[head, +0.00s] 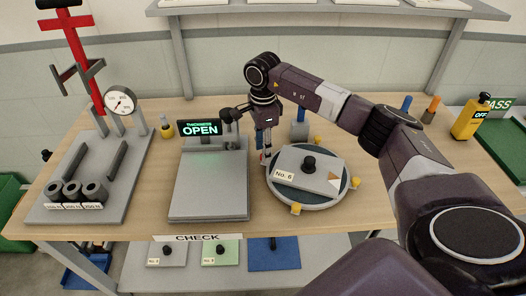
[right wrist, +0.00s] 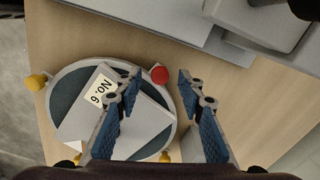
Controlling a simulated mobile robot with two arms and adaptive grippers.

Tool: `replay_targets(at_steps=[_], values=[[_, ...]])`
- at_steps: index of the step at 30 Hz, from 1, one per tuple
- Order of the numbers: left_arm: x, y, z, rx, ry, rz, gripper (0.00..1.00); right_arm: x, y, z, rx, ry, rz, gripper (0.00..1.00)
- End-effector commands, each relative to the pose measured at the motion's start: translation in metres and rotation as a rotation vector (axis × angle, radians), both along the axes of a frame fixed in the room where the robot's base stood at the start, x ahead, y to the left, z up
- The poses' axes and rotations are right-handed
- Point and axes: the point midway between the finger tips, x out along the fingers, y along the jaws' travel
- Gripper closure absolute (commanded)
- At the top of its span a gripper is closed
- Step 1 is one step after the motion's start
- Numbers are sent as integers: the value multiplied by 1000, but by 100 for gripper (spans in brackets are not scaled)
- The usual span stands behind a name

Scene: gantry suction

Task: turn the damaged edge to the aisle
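A round turntable (head: 297,199) stands on the bench with a grey plate (head: 293,160) labelled No. 6 on it. The plate has a black knob in its middle and a brown triangular patch (head: 334,179) at its right front corner. Yellow knobs (head: 295,209) and one red knob (right wrist: 159,74) stick out from the turntable's rim. My right gripper (head: 266,158) points down at the turntable's back left rim. In the right wrist view its fingers (right wrist: 157,82) are apart, with the red knob between their tips. Contact cannot be told. My left gripper is out of view.
A grey thickness station (head: 210,185) with an OPEN display (head: 199,129) stands close left of the turntable. A gauge fixture (head: 95,175) is farther left. A yellow OFF device (head: 470,120) stands at the right. Bench right of the turntable is partly covered by my arm.

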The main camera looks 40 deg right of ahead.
Motion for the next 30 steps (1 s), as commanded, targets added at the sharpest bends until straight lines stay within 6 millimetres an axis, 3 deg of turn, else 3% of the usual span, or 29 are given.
replay_targets(at_steps=[9,15,27,30], values=[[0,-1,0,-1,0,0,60,1,0,69,0,-5,-1,64],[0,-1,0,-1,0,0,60,1,0,97,-1,-3,-1,64],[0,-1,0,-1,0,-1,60,0,0,106,0,-1,0,64],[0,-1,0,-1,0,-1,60,0,0,105,0,-1,0,75]])
